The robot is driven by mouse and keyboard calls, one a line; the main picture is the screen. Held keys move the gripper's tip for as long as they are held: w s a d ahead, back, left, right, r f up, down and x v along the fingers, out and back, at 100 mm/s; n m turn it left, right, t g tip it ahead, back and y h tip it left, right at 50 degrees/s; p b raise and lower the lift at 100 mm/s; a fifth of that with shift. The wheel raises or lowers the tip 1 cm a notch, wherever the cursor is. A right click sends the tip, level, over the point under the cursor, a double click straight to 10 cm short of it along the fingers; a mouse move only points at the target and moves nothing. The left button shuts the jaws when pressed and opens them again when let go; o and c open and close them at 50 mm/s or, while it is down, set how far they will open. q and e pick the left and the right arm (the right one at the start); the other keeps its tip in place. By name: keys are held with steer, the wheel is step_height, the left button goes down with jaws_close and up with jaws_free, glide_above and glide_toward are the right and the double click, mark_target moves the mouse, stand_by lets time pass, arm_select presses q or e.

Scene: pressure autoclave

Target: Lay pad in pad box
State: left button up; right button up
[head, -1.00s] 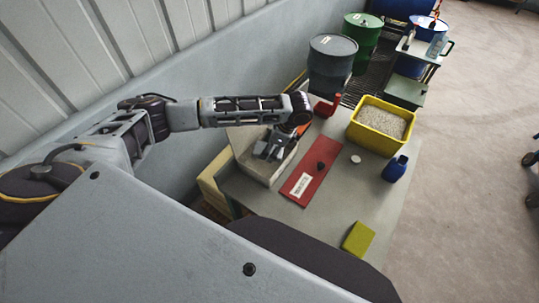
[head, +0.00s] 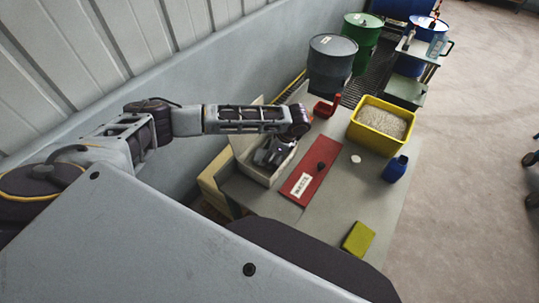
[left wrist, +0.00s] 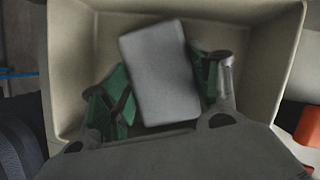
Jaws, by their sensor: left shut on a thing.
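The pad is a pale grey rectangular block (left wrist: 158,60) in the left wrist view, slightly tilted. My left gripper (left wrist: 160,88) is shut on it, with one green-tipped finger on each side. The pad box is an open beige box; its inner wall (left wrist: 72,65) surrounds the gripper and pad in this view. In the head view the pad box (head: 252,172) stands at the table's left edge, and my left gripper (head: 272,154) points down into it. The pad is mostly hidden there by the gripper. Whether it touches the box floor cannot be told. My right gripper is not in view.
A red board (head: 313,183) with a white label and dark knob lies right of the box. The table's front middle is clear.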

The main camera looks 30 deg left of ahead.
arm_select(q)
steer(key=o, duration=0.9)
steer(key=shift+f, duration=0.1)
steer(key=v, duration=1.2)
steer(key=shift+b, duration=0.3)
